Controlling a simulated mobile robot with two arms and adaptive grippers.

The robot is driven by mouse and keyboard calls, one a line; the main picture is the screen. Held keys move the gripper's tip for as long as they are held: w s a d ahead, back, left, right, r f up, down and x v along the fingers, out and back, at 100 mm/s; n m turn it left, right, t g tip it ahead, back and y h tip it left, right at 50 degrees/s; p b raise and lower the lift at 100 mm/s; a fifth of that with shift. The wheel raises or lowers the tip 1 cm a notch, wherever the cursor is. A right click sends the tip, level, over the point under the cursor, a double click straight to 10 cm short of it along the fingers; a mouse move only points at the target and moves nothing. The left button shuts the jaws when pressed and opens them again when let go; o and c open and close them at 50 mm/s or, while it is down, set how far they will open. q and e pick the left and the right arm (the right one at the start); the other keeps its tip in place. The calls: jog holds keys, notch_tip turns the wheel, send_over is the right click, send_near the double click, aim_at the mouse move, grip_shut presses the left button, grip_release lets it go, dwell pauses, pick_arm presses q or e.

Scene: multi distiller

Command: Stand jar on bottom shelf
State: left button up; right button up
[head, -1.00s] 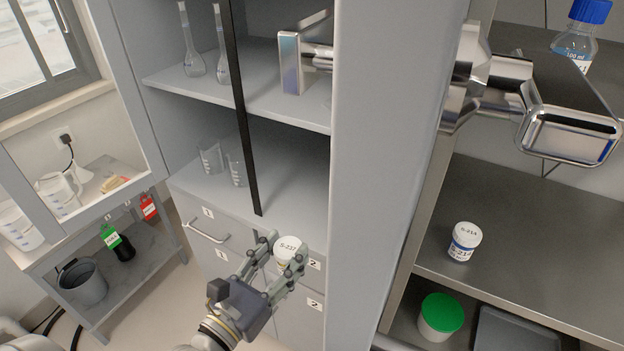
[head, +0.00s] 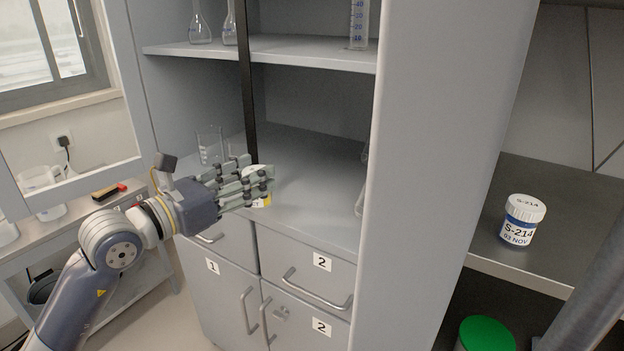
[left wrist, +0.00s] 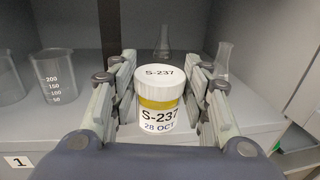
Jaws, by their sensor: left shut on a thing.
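The jar (left wrist: 160,100) has a white lid, a yellow band and the label S-237, 28 OCT. My left gripper (left wrist: 160,105) is shut on the jar and holds it upright. In the head view the left gripper (head: 255,185) is at the front edge of the cabinet's bottom shelf (head: 315,185), and its fingers mostly hide the jar (head: 262,201). I cannot tell whether the jar touches the shelf. My right gripper is not in view.
Beakers (left wrist: 56,76) stand at the left of the bottom shelf, and flasks (left wrist: 223,60) stand behind and to the right. A black vertical bar (head: 246,80) crosses the opening. Another jar, S-214 (head: 521,220), stands on the right-hand bench. The shelf's middle is clear.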

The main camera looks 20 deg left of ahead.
pick_arm(q)
jog(key=shift+w+a+r, duration=0.1)
jog(key=shift+w, duration=0.15)
jog(key=w+f, duration=0.1)
jog(key=w, duration=0.4)
jog(key=w+f, duration=0.2)
jog(key=w, duration=0.3)
jog(key=w+f, duration=0.1)
jog(key=w, duration=0.4)
jog(key=shift+w+f, duration=0.25)
jog(key=shift+f, duration=0.25)
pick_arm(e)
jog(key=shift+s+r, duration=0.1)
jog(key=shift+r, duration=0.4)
pick_arm(q)
jog(key=shift+f, duration=0.1)
jog(key=o, duration=1.1)
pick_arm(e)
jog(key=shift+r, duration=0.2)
